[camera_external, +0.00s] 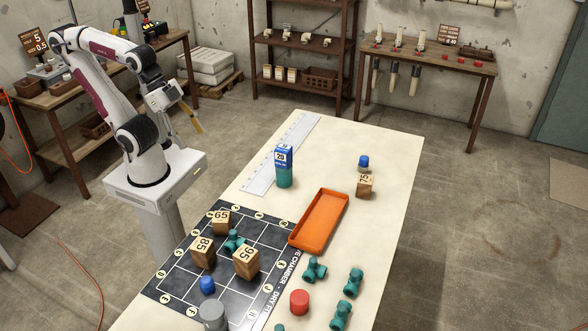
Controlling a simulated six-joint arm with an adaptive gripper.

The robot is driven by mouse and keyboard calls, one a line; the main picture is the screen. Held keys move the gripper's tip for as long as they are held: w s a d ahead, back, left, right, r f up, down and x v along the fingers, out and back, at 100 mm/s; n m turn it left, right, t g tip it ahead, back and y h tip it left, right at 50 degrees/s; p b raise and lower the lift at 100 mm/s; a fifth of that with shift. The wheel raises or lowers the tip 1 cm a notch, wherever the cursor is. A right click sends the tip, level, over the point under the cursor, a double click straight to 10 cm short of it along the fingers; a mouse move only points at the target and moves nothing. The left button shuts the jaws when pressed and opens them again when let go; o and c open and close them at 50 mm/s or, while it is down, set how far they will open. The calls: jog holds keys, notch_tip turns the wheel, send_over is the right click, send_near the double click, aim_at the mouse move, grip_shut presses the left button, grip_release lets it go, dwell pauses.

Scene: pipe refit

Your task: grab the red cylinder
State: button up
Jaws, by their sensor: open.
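The red cylinder (299,302) stands upright near the front of the cream table, just right of the black grid mat. It is short with a flat round top. My gripper (192,122) is open and empty, off the table's left side, far up and left of the red cylinder. Nothing hides the cylinder.
Teal pipe fittings (314,270) lie around the red cylinder. An orange tray (319,222) is behind it. The black mat (185,262) holds numbered wooden blocks (246,262) and a grey cylinder (213,316). A teal and blue stack (284,172) stands farther back.

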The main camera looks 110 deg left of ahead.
jog(key=w+m+t, duration=0.5)
jog(key=w+m, duration=1.7)
jog(key=w, duration=1.4)
jog(key=w+d+f+m+h, duration=0.5)
jog(key=w+d+f+m, duration=0.3)
jog(key=w+f+m, duration=0.3)
jog(key=s+d+f+m+g+h, duration=0.1)
jog(key=d+f+m+h, duration=0.1)
jog(key=d+f+m, duration=0.1)
jog(key=s+d+f+m+g+h, duration=0.1)
jog(key=d+f+m+h, duration=0.1)
jog(key=f+m, duration=0.3)
jog(key=d+f+m+g+h, duration=0.1)
jog(key=d+f+m+h, duration=0.1)
jog(key=d+f+m, duration=0.2)
jog(key=shift+s+d+m, duration=0.15)
jog(key=shift+s+m, duration=0.25)
jog(key=shift+s+d+f+m, duration=0.3)
jog(key=shift+d+f+m, duration=0.1)
jog(key=shift+f, duration=0.1)
